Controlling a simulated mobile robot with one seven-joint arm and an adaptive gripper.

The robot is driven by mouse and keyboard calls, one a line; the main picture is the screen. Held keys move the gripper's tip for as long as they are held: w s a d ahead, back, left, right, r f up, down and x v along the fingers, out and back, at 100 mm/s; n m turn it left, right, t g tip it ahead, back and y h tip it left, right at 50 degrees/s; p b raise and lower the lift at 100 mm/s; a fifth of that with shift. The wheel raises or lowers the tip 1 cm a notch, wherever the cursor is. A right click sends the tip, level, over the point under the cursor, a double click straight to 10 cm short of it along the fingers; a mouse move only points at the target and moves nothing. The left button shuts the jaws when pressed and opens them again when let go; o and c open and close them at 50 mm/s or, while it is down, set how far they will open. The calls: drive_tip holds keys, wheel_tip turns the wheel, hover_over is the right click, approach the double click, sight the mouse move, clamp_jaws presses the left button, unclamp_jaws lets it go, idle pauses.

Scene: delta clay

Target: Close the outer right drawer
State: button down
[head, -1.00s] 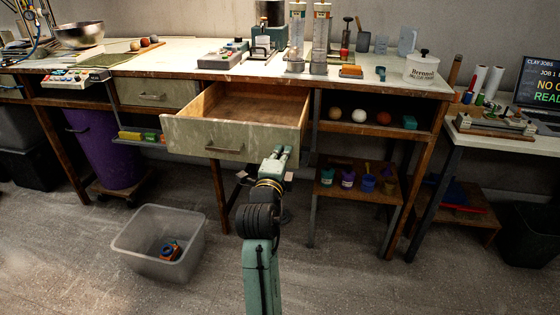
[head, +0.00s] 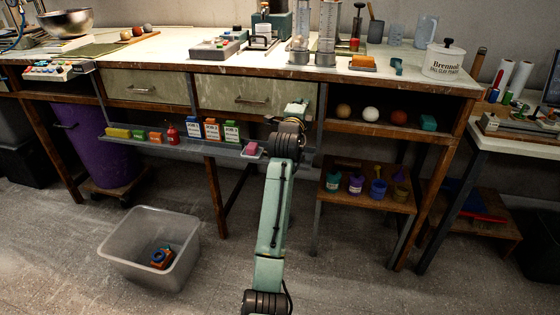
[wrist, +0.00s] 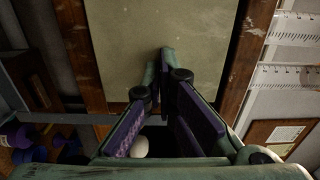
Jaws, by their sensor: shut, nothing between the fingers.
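The outer right drawer (head: 225,90) has a worn grey-green front with a metal handle (head: 252,100). In the head view its front looks flush with the bench frame, and no interior shows. My gripper (head: 300,107) is at the right end of the drawer front, partly hidden behind my wrist. In the wrist view the drawer front (wrist: 200,35) fills the middle. My gripper (wrist: 166,62) is shut and empty there, its fingertips together against or very close to the panel. I cannot tell whether they touch.
A second drawer (head: 144,86) to the left is also shut. A narrow shelf (head: 190,148) with small boxes hangs below the drawers. Shelves with clay balls (head: 370,114) and jars (head: 356,184) stand right of my arm. A clear bin (head: 130,250) is on the floor at left.

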drive_tip(key=shift+w+d+r, duration=0.2)
drive_tip(key=shift+w+r, duration=0.05)
drive_tip(key=shift+w, duration=0.5)
drive_tip(key=shift+r, duration=0.1)
